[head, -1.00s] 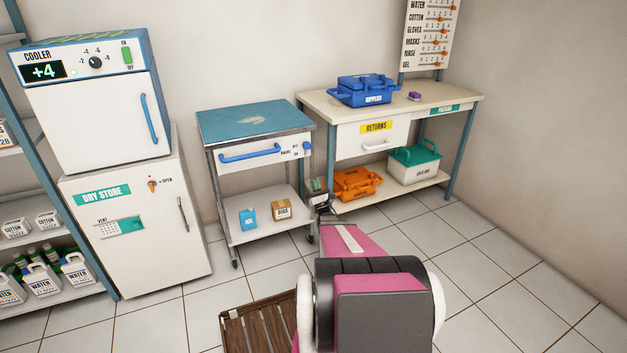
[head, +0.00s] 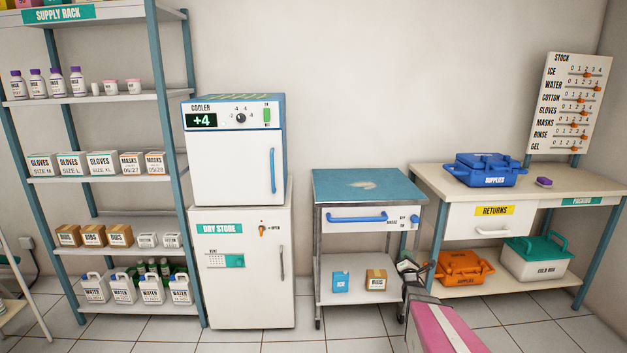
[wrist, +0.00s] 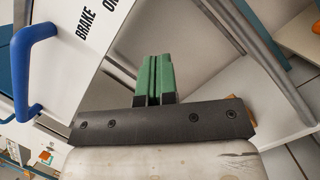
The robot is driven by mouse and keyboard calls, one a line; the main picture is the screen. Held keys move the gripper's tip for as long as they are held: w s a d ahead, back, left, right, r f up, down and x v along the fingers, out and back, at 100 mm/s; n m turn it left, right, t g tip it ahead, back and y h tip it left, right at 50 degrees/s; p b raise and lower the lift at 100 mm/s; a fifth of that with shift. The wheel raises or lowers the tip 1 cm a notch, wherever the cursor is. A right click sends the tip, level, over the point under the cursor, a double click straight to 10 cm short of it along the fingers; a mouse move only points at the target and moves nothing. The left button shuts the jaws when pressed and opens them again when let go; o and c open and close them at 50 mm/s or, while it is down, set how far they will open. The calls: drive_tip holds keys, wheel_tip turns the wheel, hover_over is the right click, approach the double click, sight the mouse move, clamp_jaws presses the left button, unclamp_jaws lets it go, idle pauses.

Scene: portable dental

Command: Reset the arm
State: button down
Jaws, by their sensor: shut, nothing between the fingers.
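My gripper (head: 408,268) is at the lower right of the head view, at the end of my pink arm, in front of the gap between the blue-topped cart (head: 367,187) and the packing bench (head: 446,181). In the wrist view its green-padded fingers (wrist: 154,80) are together and empty. The cart's blue handle (wrist: 32,65) and its white front with the word BRAKE show close by at the upper left of that view. I cannot tell whether the fingers touch anything.
The cart's lower shelf holds a blue box (head: 341,282) and a brown box (head: 376,280). The bench bears a blue supplies case (head: 485,170). An orange case (head: 464,268) and a cold box (head: 537,258) sit below. The cooler (head: 235,160) and supply rack (head: 166,130) stand left.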

drive_tip(key=s+a+f+m+g+y, duration=0.1)
drive_tip(key=s+a+f+m+g, duration=0.1)
drive_tip(key=s+a+m+g, duration=1.1)
drive_tip(key=s+a+r+m+g, duration=0.2)
drive_tip(key=s+a+m+g, duration=0.2)
drive_tip(key=s+m, duration=0.2)
drive_tip(key=s+a+r+m+g+y, duration=0.1)
drive_tip(key=s+a+m+g, duration=0.3)
drive_tip(key=s+m, duration=0.3)
drive_tip(key=s, duration=0.4)
drive_tip(key=shift+a+r+y, duration=0.3)
drive_tip(key=shift+a+r, duration=0.1)
